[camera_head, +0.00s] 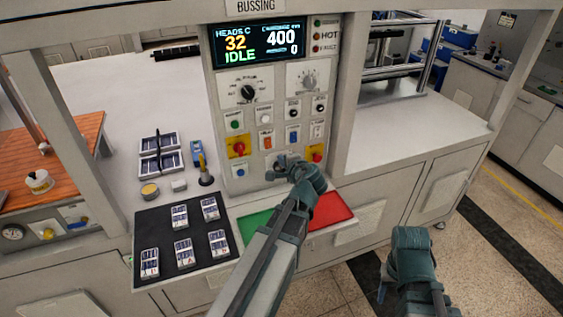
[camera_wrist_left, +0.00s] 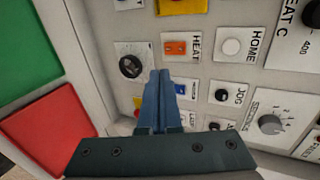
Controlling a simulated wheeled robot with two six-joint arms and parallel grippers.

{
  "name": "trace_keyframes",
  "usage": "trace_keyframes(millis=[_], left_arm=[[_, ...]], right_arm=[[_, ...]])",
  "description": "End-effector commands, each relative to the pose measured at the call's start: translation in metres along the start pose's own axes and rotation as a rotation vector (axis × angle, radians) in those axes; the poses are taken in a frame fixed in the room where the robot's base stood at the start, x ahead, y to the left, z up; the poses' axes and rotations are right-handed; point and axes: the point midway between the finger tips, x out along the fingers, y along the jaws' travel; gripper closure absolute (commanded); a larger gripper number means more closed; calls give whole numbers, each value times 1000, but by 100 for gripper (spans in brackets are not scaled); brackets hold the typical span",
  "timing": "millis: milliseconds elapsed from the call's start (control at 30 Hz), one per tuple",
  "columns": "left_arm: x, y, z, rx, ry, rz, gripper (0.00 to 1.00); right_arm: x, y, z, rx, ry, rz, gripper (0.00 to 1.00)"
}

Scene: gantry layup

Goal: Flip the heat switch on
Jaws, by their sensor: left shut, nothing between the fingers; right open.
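The heat switch is an orange rocker on the grey control panel (camera_head: 221,104). In the head view the heat switch (camera_head: 266,141) is small; in the left wrist view the heat switch (camera_wrist_left: 180,47) shows clearly beside its HEAT label. My left gripper (camera_head: 281,160) is in front of the panel's lower part. In the left wrist view its blue fingers (camera_wrist_left: 159,76) are together and empty, between the heat switch and a black round knob (camera_wrist_left: 131,66). I cannot tell whether they touch the panel. My right gripper (camera_head: 382,291) is low at the right, away from the panel; its fingers are mostly hidden.
The display (camera_head: 258,43) reads 32, 400, 0 and IDLE. A blue switch (camera_wrist_left: 180,88) and white HOME button (camera_wrist_left: 231,46) are close to the heat switch. Green (camera_head: 257,222) and red (camera_head: 331,209) pads lie below the panel. A black mat (camera_head: 160,223) holds several small cells.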

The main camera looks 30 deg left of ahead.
Motion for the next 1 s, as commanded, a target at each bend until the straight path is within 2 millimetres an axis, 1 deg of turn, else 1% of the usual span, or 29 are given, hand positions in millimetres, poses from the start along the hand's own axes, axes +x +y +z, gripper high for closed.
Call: trace_keyframes(millis=[33,200,333,400,500,700,1000], left_arm=[[16,3,-1,-2,-4,0,100],[52,3,-2,-2,-2,0,100],[75,3,-1,-2,-2,0,100],[84,-3,-1,-2,-1,0,100],[96,-7,-1,-1,-1,0,100],[107,-11,0,-1,0,0,100],[108,-11,0,0,0,0,100]], right_arm=[[9,-1,-1,-1,0,0,50],[24,-2,-1,-4,0,1,50],[32,-3,-2,-4,0,1,50],[31,-3,-2,-3,0,1,50],[32,-3,-2,-3,0,1,50],[33,-3,-2,-3,0,1,50],[33,-3,-2,-3,0,1,50]])
